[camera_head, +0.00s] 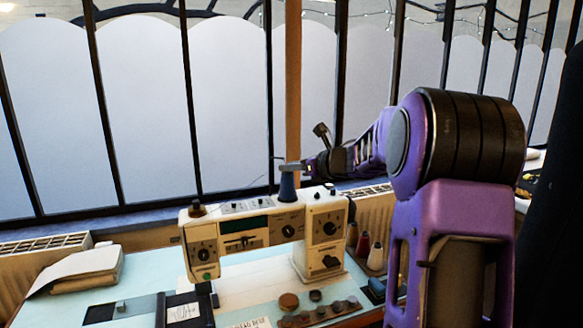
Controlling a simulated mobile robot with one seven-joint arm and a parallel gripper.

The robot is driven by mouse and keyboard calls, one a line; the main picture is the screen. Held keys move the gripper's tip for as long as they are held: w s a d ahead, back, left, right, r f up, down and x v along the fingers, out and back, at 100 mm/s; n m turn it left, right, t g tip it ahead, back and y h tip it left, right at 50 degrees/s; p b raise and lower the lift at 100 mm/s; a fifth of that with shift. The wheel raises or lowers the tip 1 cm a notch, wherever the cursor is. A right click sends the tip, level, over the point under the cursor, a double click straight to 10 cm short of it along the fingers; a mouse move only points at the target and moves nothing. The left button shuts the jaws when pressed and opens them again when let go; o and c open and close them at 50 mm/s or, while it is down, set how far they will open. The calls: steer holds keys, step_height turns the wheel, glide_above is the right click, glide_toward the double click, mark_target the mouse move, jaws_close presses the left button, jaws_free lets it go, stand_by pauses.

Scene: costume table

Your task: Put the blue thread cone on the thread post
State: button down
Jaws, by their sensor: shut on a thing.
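The blue thread cone (287,187) stands upright at the top of the cream sewing machine (262,236), above the middle of its upper arm. My gripper (291,167) reaches in from the right and is shut on the narrow top of the cone. The cone's base appears at the level of the machine's top; I cannot tell whether it touches it. A thin dark rod or wire (271,176) rises just left of the cone. I cannot make out the thread post for sure; the cone may hide it.
Red and white thread cones (376,257) stand right of the machine, partly behind my arm. Several round brown pieces (289,301) lie in front. A stack of folded cloth or paper (83,268) lies left. A barred window is behind.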

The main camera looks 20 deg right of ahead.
steer(key=c, duration=0.7)
jaws_free()
steer(key=shift+f, duration=0.1)
steer(key=shift+o, duration=0.2)
steer(key=shift+s, duration=0.1)
steer(key=v, duration=1.7)
steer(key=shift+d, duration=0.15)
